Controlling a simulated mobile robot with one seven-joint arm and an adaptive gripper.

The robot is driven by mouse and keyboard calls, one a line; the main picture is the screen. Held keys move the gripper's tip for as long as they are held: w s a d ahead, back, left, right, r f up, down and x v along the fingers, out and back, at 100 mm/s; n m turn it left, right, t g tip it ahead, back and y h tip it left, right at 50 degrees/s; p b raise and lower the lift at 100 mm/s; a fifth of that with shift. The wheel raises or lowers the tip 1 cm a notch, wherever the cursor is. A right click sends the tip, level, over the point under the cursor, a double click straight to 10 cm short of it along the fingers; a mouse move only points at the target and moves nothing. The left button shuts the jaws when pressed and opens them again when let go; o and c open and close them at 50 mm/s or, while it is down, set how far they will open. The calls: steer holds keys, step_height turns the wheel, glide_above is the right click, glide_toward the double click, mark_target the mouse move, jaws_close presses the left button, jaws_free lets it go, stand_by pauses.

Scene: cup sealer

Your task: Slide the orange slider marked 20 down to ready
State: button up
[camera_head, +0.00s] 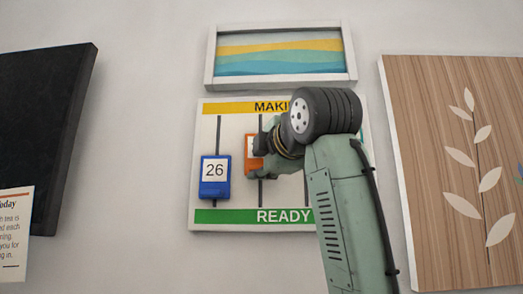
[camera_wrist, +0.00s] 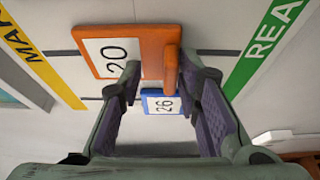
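The orange slider marked 20 (camera_wrist: 108,52) sits on its vertical track about midway between the yellow and green bands. In the head view the orange slider (camera_head: 251,158) is mostly hidden behind my gripper (camera_head: 266,153). In the wrist view my gripper (camera_wrist: 160,75) is open, with its fingertips on either side of the slider's protruding orange handle (camera_wrist: 171,58). A gap shows between the fingers, and I cannot tell whether either one touches the handle. The green READY band (camera_head: 255,216) runs along the board's bottom edge.
A blue slider marked 26 (camera_head: 214,178) stands on the track to the left, lower down; it also shows between my fingers in the wrist view (camera_wrist: 163,102). My arm hides the board's right side. A wooden leaf panel (camera_head: 425,150) hangs at the right.

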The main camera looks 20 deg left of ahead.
steer(key=shift+r, duration=1.8)
steer(key=shift+f, duration=0.1)
